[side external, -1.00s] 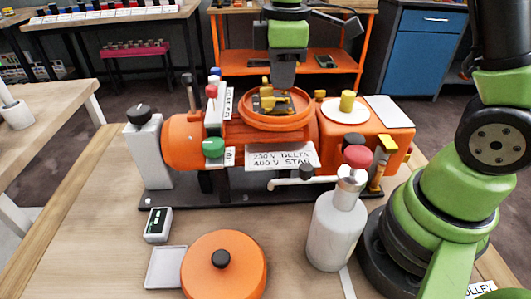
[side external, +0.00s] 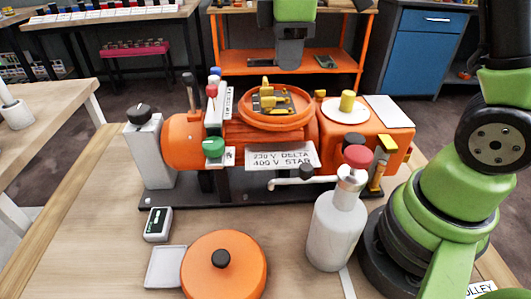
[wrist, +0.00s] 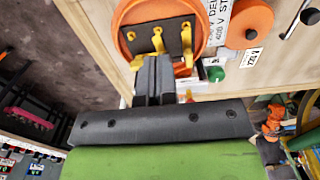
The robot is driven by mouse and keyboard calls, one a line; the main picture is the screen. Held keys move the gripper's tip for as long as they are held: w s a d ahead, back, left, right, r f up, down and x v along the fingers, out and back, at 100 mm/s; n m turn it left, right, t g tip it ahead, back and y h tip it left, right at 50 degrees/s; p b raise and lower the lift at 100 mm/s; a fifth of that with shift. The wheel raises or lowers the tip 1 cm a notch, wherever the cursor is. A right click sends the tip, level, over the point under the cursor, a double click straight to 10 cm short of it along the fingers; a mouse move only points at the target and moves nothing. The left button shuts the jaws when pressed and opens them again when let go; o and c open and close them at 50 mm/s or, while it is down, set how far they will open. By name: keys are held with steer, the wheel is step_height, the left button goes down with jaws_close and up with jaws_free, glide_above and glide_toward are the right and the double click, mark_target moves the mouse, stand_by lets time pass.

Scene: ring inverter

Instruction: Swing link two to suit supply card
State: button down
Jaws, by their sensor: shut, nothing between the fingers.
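The open round orange terminal box (side external: 309,116) sits on top of the orange motor (side external: 181,141). Inside are yellow links (side external: 272,102) on a dark board; one yellow piece stands upright. In the wrist view, yellow links (wrist: 157,42) hang from bolts in a row, the lower parts partly hidden by my fingers. My gripper (side external: 290,67) is shut and empty, above and behind the box in the side view; its fingers also show in the wrist view (wrist: 154,62). The motor plate (side external: 280,157) reads 230 V DELTA, 400 V STAR.
An orange lid with a black knob (side external: 222,263) lies on the bench front. A small meter (side external: 158,224) stands left of it. A white bottle with a red cap (side external: 337,228) stands right. An orange box with a yellow knob (side external: 382,137) flanks the motor.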

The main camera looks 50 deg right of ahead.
steer(key=shift+r, duration=0.85)
steer(key=shift+w, duration=0.1)
